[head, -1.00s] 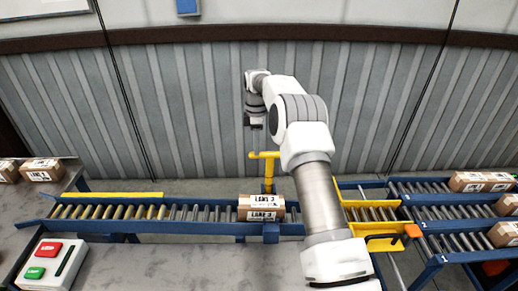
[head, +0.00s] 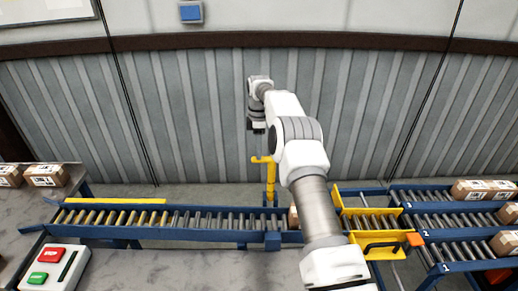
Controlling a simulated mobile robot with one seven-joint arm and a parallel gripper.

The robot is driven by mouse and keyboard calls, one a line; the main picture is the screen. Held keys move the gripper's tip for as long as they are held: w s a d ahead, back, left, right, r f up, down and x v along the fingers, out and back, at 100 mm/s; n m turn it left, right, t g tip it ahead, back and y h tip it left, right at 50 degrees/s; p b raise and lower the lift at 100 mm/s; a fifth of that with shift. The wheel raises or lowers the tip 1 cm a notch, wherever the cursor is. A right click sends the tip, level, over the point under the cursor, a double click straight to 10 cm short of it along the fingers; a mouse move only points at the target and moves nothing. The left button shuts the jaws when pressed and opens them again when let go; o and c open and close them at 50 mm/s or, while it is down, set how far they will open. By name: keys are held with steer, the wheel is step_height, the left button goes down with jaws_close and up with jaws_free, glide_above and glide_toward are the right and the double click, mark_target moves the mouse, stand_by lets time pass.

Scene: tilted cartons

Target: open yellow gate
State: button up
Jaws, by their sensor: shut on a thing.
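The yellow gate piece (head: 270,182) is an upright post with a short crossbar at its top, standing at the far edge of the roller conveyor (head: 205,222). My gripper (head: 258,150) points down at the left end of this crossbar and is shut on it; the fingertips are small and hard to make out. A brown carton (head: 293,217) is on the conveyor just right of the post, mostly hidden behind my arm.
Beyond are numbered roller lanes (head: 450,225) with several cartons. A control box with red and green buttons (head: 52,268) stands at front left.

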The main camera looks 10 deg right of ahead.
mark_target(261, 163)
steer(key=o, duration=0.5)
steer(key=shift+g, duration=0.3)
steer(key=f, duration=0.2)
steer(key=s+f, duration=0.1)
steer(key=f, duration=0.1)
steer(key=shift+s+d, duration=0.1)
steer(key=shift+s, duration=0.05)
steer(key=shift+w+r+p, duration=0.25)
steer(key=shift+r+p, duration=0.3)
steer(key=shift+r, duration=1.95)
steer(key=shift+w+r+p, duration=0.3)
steer(key=shift+r+p, duration=0.3)
steer(key=shift+r, duration=1.9)
steer(key=shift+w+r+p, duration=0.25)
steer(key=shift+r+p, duration=0.3)
steer(key=shift+r, duration=1.95)
